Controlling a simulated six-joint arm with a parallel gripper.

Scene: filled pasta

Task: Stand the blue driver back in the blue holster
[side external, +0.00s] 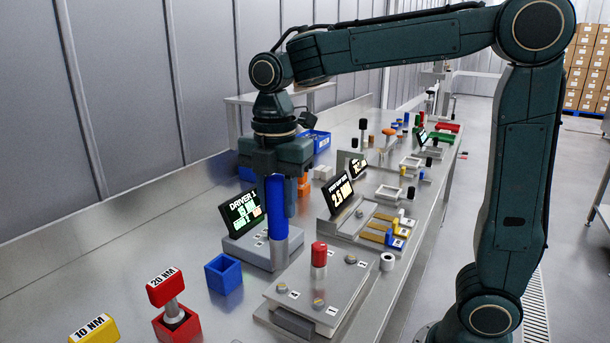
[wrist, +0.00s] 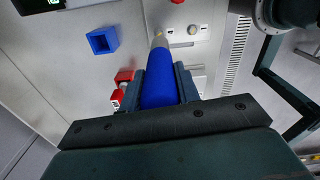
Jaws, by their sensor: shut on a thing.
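My gripper (side external: 277,205) is shut around the upper part of the blue driver (side external: 278,222). The driver hangs upright with its silver tip down, in front of the driver display unit. Whether its tip touches anything is unclear. In the wrist view, the blue driver (wrist: 158,92) lies between my gripper's two fingers (wrist: 160,72), its tip pointing away. The blue holster (side external: 223,274) is an open square box on the bench, left of and nearer than the driver. It looks empty in the wrist view (wrist: 103,40), where it sits left of the driver tip, apart from it.
A red holster (side external: 176,328) holds a red 20 NM driver (side external: 165,288), nearer than the blue holster. A yellow 10 NM driver (side external: 93,330) shows at the bottom left. A grey fixture (side external: 330,290) with a red knob (side external: 319,254) stands right. Bare bench lies left.

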